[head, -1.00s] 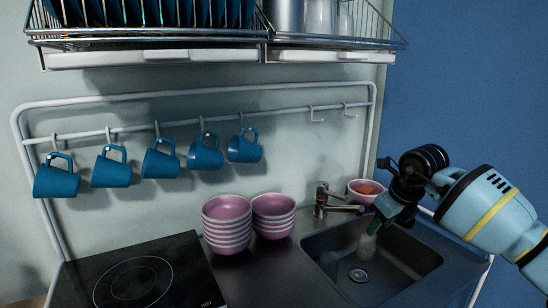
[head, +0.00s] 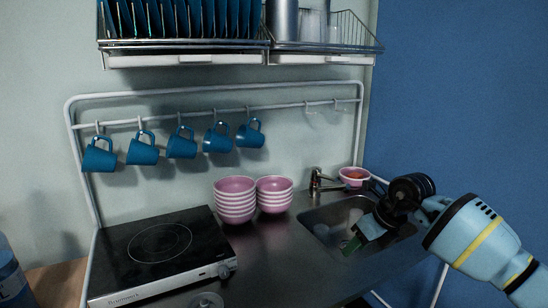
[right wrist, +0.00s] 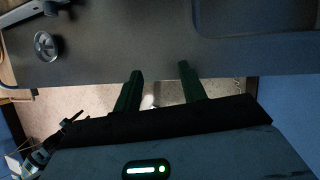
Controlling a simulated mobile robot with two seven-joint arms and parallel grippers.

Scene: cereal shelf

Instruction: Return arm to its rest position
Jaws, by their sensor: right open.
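My right gripper (head: 352,244) is at the right of the head view, over the front of the sink and pointing down to the left. Its arm comes in from the right edge. In the right wrist view, its two dark green fingers (right wrist: 162,72) are apart, with nothing seen between them. My left gripper is not in view.
The sink (head: 325,222) is partly hidden by my right arm. A pink bowl (head: 352,180) sits behind it. Stacked pink bowls (head: 236,203) stand beside the hob (head: 160,245). Several blue mugs (head: 181,146) hang from the rail. A wire shelf (head: 185,60) is above.

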